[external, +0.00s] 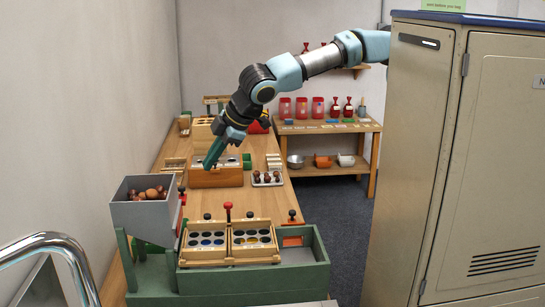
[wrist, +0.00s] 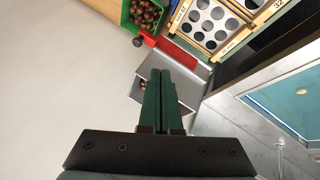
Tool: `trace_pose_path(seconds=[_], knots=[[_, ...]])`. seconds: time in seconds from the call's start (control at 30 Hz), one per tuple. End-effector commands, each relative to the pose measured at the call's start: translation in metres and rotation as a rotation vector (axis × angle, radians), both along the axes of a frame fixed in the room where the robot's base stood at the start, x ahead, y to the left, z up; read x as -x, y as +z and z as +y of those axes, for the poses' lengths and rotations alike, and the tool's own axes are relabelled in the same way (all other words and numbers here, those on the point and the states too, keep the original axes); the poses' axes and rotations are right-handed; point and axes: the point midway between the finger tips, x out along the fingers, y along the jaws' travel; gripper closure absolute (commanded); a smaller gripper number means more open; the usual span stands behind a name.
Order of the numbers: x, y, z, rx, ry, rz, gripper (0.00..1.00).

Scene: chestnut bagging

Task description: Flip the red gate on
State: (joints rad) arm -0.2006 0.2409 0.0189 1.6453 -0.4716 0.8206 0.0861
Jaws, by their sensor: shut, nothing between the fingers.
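The red gate (external: 182,200) is a narrow red piece with a black knob beside the grey hopper (external: 152,212), at the left of the external view. In the wrist view the red gate (wrist: 176,51) lies beyond the fingertips, with a black knob at its left end. The hopper (wrist: 190,88) is partly hidden behind my fingers there. My gripper (external: 213,155) has long green fingers pressed together and empty, pointing down. In the wrist view my gripper (wrist: 160,76) appears over the hopper, apart from the gate. Contact is not visible, and the gate's exact setting cannot be told.
Chestnuts (external: 150,194) lie in the hopper. A wooden tray with round holes (external: 231,256) stands right of it in a green frame (external: 322,257); a red knob (external: 228,206) rises there. A wooden block (external: 217,179) stands behind. A tall cabinet (external: 430,150) stands at right.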

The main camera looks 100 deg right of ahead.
Motion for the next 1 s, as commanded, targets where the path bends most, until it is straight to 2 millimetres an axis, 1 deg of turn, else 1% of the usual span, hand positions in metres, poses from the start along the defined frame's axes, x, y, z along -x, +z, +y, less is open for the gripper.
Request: trace_pose_path(seconds=[0.13, 0.27, 0.7, 0.73, 0.83, 1.0], knots=[[-0.002, -0.003, -0.001, 0.0, 0.0, 0.001, 1.0], [-0.008, -0.014, -0.004, 0.0, -0.002, 0.004, 1.0], [-0.052, -0.086, -0.024, 0.0, -0.002, 0.005, 1.0], [-0.054, -0.084, -0.03, -0.001, -0.005, 0.003, 1.0], [-0.06, -0.086, -0.044, -0.001, -0.005, 0.002, 1.0], [-0.067, -0.091, -0.055, -0.002, -0.002, 0.001, 1.0]])
